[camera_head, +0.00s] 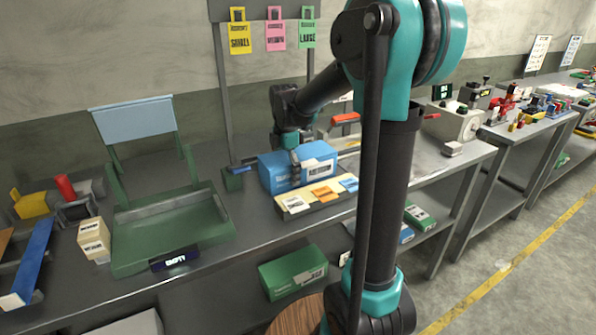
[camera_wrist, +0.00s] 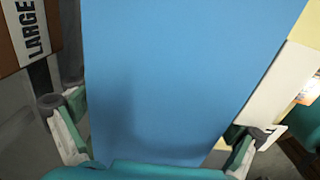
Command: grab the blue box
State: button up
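The blue box (camera_head: 276,176) stands on the grey workbench in the head view, with a white label on its right part. My gripper (camera_head: 294,163) is over the box, reaching down from above; its fingers are hard to make out there. In the wrist view the blue face of the box (camera_wrist: 170,70) fills the middle. My gripper (camera_wrist: 158,120) has its fingers spread to either side of the box, with visible gaps between the fingertips and its edges. The gripper looks open. The lower end of the box's face is hidden by the gripper's teal body.
A holder (camera_head: 318,200) with cream, orange and blue cards sits in front of the box. A green tray stand (camera_head: 170,250) is to the left. A green box (camera_head: 292,272) lies on the lower shelf. Colored tags (camera_head: 277,30) hang behind.

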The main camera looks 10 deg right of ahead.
jog(key=c, duration=0.7)
